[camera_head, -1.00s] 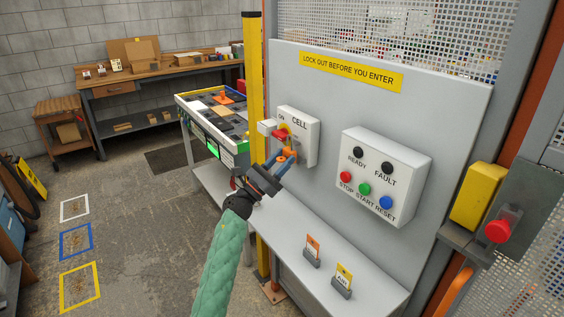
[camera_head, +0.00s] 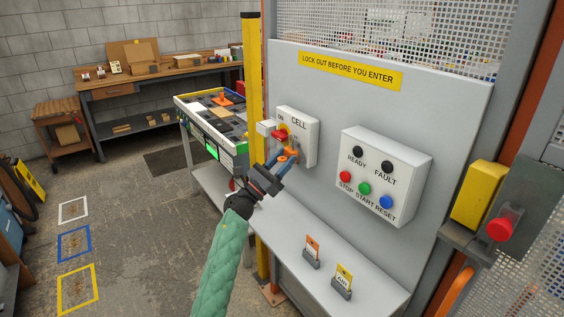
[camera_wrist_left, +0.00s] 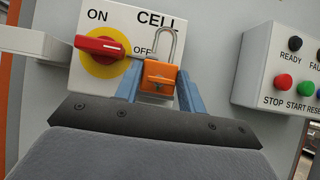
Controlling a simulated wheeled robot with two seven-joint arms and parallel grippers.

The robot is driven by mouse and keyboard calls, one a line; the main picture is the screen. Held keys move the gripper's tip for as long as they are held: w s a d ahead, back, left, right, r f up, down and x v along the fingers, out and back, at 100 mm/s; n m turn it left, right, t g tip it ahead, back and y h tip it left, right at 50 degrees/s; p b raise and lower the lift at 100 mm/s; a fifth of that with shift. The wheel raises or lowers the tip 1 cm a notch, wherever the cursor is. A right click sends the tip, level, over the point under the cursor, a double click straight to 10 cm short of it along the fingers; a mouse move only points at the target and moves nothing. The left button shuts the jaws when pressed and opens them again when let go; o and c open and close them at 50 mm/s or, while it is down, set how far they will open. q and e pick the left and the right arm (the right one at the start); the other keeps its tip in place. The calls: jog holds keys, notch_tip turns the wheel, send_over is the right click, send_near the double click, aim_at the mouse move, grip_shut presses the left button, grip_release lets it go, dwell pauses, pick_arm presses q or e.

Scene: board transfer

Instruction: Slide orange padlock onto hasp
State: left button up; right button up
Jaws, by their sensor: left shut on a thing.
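The orange padlock (camera_wrist_left: 159,78) is held upright between the blue fingers of my left gripper (camera_wrist_left: 160,90), its grey shackle (camera_wrist_left: 166,45) pointing up. In the head view the padlock (camera_head: 291,152) and the left gripper (camera_head: 284,162) are at the lower part of the CELL switch box (camera_head: 311,140). The red switch handle (camera_wrist_left: 102,46) sits on a yellow disc, pointing sideways. A thin grey piece, perhaps the hasp (camera_wrist_left: 139,54), runs from beside the handle towards the shackle; I cannot tell whether the shackle is around it. My right gripper is not in view.
A white block (camera_head: 265,127) juts out left of the switch. A button box (camera_head: 385,175) is on the panel to the right. Two tag holders (camera_head: 311,258) stand on the grey shelf (camera_head: 290,235) below. A yellow post (camera_head: 253,90) rises left of the panel.

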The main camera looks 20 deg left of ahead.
pick_arm(q)
jog(key=shift+w+d+b, duration=0.5)
jog(key=shift+w, duration=0.15)
jog(key=o, duration=1.1)
jog(key=shift+c, duration=0.2)
